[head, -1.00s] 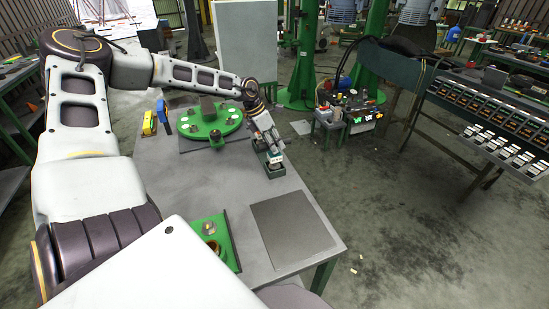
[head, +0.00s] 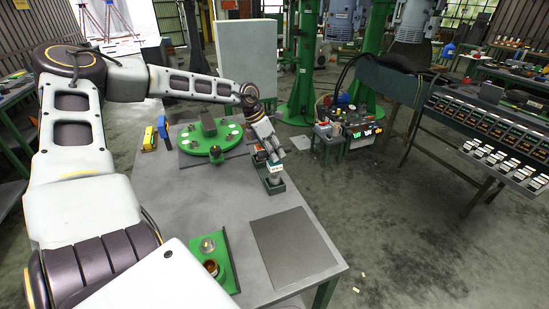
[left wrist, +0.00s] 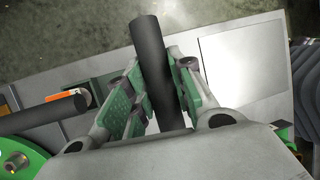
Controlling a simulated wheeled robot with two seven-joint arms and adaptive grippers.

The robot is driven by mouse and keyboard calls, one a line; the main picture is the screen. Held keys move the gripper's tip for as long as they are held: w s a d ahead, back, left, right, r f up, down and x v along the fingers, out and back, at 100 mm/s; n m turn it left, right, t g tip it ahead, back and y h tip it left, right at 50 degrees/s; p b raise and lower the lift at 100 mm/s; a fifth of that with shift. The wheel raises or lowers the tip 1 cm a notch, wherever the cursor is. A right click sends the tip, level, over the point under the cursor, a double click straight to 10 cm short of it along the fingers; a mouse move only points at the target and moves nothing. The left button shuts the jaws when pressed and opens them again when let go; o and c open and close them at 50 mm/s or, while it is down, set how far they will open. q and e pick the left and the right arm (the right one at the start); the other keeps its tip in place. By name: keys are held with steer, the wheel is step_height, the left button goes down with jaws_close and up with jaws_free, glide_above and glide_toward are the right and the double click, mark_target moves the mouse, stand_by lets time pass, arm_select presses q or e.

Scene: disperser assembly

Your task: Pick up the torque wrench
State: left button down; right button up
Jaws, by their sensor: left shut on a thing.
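My left gripper (head: 273,172) is at the small dark green holder (head: 276,188) near the right edge of the grey table in the head view. In the left wrist view, my left gripper (left wrist: 155,72) has its green-padded fingers on both sides of a dark cylindrical handle (left wrist: 150,45), which looks like the torque wrench's. It is shut on this handle. The handle's lower end is hidden by the gripper. A second dark cylinder (left wrist: 42,116) with an orange part beside it lies to the left, apart from the fingers. My right gripper is not in view.
A green round fixture (head: 213,139) stands on the table (head: 190,205) left of the gripper, with yellow and blue items (head: 149,138) beyond its left side. A dark flat plate (head: 296,246) and a green block (head: 222,262) lie at the near end. The table's middle is clear.

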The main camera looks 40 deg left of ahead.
arm_select(q)
steer(key=shift+r, duration=3.25)
